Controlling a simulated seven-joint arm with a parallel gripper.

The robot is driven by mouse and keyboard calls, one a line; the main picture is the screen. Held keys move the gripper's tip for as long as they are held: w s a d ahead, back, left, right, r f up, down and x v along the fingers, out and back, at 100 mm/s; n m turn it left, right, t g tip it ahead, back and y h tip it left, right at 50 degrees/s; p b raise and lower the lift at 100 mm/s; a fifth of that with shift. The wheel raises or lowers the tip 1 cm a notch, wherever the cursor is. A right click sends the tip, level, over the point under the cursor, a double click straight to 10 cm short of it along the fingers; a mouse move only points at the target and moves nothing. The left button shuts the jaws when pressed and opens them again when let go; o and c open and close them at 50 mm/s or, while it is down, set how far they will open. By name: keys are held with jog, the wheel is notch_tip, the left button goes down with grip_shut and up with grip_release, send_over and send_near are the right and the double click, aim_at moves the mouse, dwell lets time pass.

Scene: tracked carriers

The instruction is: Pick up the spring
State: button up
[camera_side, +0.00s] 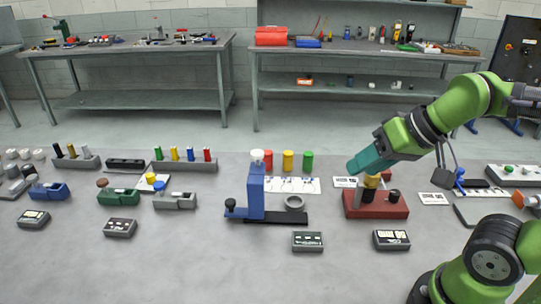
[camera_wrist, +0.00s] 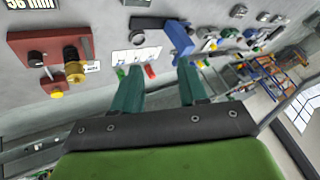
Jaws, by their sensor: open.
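I cannot make out a clear coil spring in either view. A red block (camera_side: 388,207) stands right of centre, with a brass-yellow round piece (camera_side: 371,181) on it. In the wrist view the red block (camera_wrist: 22,47) is at upper left, with the ribbed brass piece (camera_wrist: 74,68) on a dark post; whether this piece is the spring I cannot tell. My gripper (camera_side: 357,166) is just above and left of the brass piece in the side view. In the wrist view its teal fingers (camera_wrist: 157,68) are apart with nothing held between them.
Dark label blocks (camera_side: 391,240) line the front.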

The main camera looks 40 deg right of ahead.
jog(key=shift+o, duration=0.4)
jog(key=n+g+h, duration=0.2)
jog(key=g, duration=0.1)
send_near(270, 154)
jog(key=shift+n+h, duration=0.3)
jog(key=shift+n, duration=0.1)
jog(key=x, duration=0.6)
jog(key=shift+s+a, duration=0.1)
jog(key=shift+a, duration=0.2)
jog(key=shift+w+x, duration=0.1)
jog(key=shift+x, duration=1.25)
jog(key=shift+w+x, duration=0.15)
jog(key=shift+x, duration=1.25)
jog(key=shift+r, duration=0.1)
